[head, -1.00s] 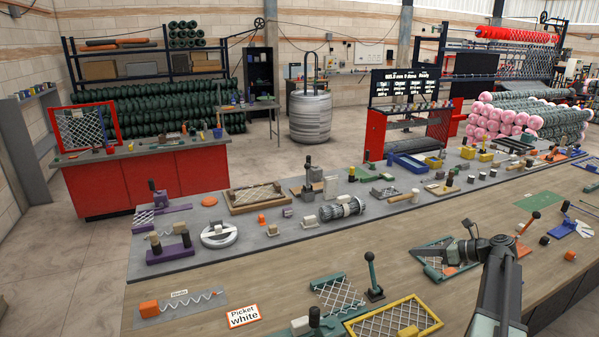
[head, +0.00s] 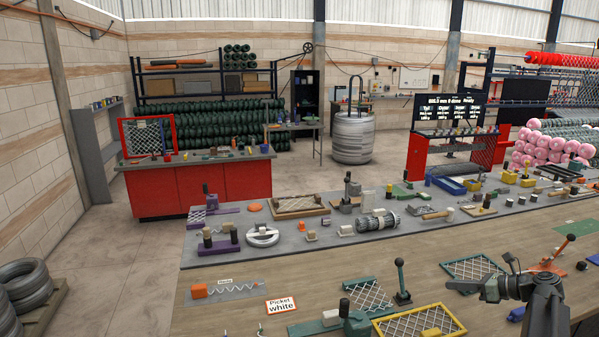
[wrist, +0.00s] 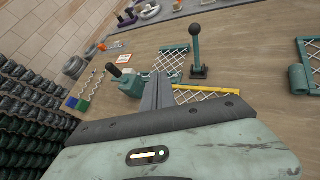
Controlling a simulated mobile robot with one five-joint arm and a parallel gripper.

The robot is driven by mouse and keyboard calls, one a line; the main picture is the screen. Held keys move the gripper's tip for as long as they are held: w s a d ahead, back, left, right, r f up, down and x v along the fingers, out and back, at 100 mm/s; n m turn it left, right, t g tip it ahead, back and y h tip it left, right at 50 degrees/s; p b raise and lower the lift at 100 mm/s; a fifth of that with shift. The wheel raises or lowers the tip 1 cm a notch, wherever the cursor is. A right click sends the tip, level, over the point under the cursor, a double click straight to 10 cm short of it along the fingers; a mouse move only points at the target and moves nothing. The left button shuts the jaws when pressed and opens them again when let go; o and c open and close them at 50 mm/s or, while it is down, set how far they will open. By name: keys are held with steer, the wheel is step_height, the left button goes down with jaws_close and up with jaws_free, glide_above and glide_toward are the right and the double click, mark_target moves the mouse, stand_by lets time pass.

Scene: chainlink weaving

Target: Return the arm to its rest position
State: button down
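My gripper (head: 482,290) is at the lower right of the head view, on my folded arm above the near wooden bench (head: 230,318). In the wrist view its two grey fingers (wrist: 158,92) lie side by side with no gap that I can see. Nothing shows between them. They point out over the bench, toward a green-framed mesh piece (wrist: 172,60) and a black-knobbed lever (wrist: 197,55). The fingers look apart from these things.
The bench holds a yellow-framed mesh (head: 420,322), a green lever stand (head: 402,285), a "Picket white" sign (head: 281,306) and an orange block with wavy wire (head: 200,290). A grey strip behind carries several tools.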

steer(key=a+f+n+g, duration=0.3)
steer(key=a, duration=1.2)
steer(key=a+f+n+g, duration=0.2)
steer(key=a+n+g, duration=0.1)
steer(key=a, duration=1.2)
steer(key=s+a+f+n+g+h, duration=0.2)
steer(key=s+a+f+n+h, duration=0.2)
steer(key=s+a+f+n, duration=0.35)
steer(key=s+d+f+n+h, duration=0.1)
steer(key=s+d+n+h, duration=0.4)
steer(key=n, duration=1)
steer(key=shift+s+d+n+g+h, duration=0.35)
steer(key=shift+s+d, duration=0.65)
steer(key=shift+s, duration=0.2)
